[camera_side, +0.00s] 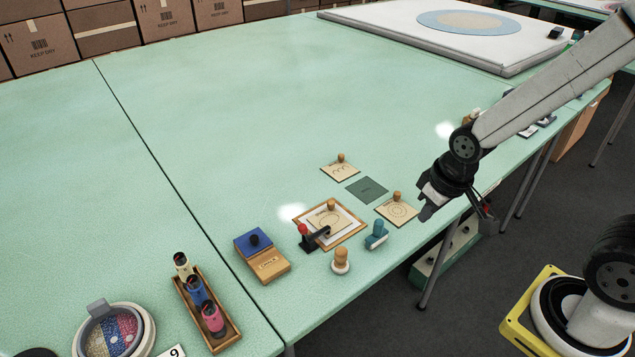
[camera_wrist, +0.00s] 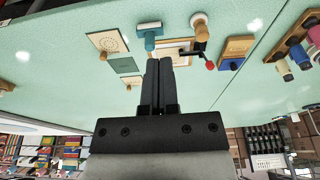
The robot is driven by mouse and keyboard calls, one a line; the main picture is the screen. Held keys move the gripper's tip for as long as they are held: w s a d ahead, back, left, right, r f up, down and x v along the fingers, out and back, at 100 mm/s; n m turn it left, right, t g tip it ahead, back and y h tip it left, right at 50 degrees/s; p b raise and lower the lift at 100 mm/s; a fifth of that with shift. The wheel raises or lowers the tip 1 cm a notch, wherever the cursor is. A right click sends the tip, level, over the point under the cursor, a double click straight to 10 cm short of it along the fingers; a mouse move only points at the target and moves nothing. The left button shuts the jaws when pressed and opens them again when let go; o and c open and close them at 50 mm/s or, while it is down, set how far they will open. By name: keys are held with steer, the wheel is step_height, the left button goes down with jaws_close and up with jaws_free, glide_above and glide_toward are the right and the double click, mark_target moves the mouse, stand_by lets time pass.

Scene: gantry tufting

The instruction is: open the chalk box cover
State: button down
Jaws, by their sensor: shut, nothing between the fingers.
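The chalk box (camera_side: 268,265) is a small wooden box near the front edge of the green table in the side view. A blue cover (camera_side: 254,242) with a dark round knob lies over its rear part; the front wooden part bears lettering. The box also shows in the wrist view (camera_wrist: 238,46), right of my fingers, with its blue cover (camera_wrist: 231,64) partly visible. My gripper (camera_side: 426,212) is shut and empty above the table's front edge, well to the right of the box. The closed fingers (camera_wrist: 160,62) show in the wrist view, touching nothing I can make out.
Between my gripper and the box stand a teal stamp (camera_side: 377,236), a wooden-framed board (camera_side: 345,228) with a red-knobbed lever (camera_side: 304,230), and a wooden-knobbed stamp (camera_side: 341,262). A tray of coloured bottles (camera_side: 228,331) lies left of the box. The table's middle is clear.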

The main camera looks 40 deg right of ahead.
steer(key=c, duration=0.7)
jaws_free()
steer(key=shift+w, duration=0.15)
steer(key=shift+o, duration=1.3)
steer(key=shift+w+a, duration=0.15)
steer(key=shift+w, duration=0.15)
steer(key=n+y, duration=0.3)
steer(key=n, duration=0.6)
glide_toward(254, 237)
steer(key=f, duration=0.1)
steer(key=shift+s+a+f+t, duration=0.1)
steer(key=shift+a+f+t, duration=0.1)
steer(key=shift+t, duration=0.1)
steer(key=shift+x, duration=3.9)
jaws_close()
